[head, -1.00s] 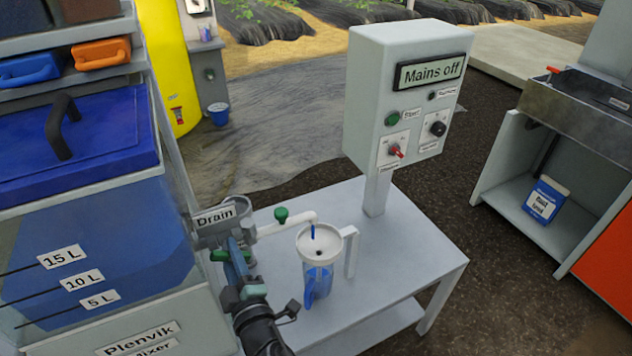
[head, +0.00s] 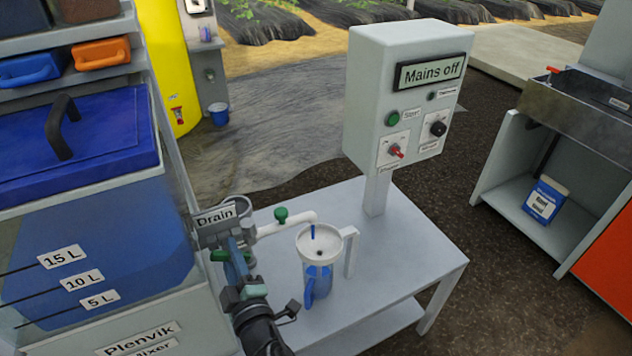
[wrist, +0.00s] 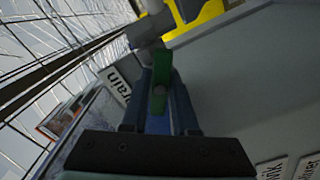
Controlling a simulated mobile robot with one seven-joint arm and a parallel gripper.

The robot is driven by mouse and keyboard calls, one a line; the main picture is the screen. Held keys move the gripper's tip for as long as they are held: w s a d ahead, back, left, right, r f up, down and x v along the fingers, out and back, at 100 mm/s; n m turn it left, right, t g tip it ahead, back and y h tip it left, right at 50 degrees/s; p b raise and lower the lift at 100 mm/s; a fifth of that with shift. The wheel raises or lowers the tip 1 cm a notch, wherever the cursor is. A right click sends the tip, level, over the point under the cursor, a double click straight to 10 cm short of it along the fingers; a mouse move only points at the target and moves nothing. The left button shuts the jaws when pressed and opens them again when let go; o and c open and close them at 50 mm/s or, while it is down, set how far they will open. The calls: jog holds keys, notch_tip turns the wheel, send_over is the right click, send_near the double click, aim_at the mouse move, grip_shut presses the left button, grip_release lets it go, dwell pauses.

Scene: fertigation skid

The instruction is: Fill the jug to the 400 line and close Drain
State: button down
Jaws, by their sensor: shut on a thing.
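The clear jug (head: 317,283) with a blue handle stands upright on the grey table, under a white spout pipe (head: 290,226). A blue stream (head: 313,231) falls from the spout into its white top, and blue liquid shows in the jug. Its marks, including the 400 line, are too small to read. The green Drain handle (head: 219,256) is below the Drain label (head: 214,217). My gripper (head: 238,262) is at this valve beside the tank. In the wrist view, its fingers are shut on the green handle (wrist: 160,85). The fingers partly hide the handle.
The mixer tank (head: 95,235) with blue liquid is at left. A control box (head: 405,100) reading "Mains off" stands on a post behind the jug. Another green-handled valve (head: 281,215) sits on the spout pipe. The table's right side (head: 410,255) is clear.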

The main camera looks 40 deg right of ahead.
jog(key=m+p, duration=0.1)
jog(key=m, duration=0.4)
jog(key=shift+r+p, duration=0.15)
jog(key=shift+p, duration=0.2)
jog(key=shift+m, duration=0.8)
dwell(0.9)
jog(key=shift+r+m+p, duration=0.1)
jog(key=shift+m+p, duration=0.85)
jog(key=shift+m, duration=0.15)
jog(key=m, duration=0.2)
jog(key=m+p, duration=0.1)
jog(key=shift+f+m, duration=0.25)
jog(key=shift+m, duration=0.15)
jog(key=c, duration=0.6)
grip_release()
jog(key=shift+c, duration=0.2)
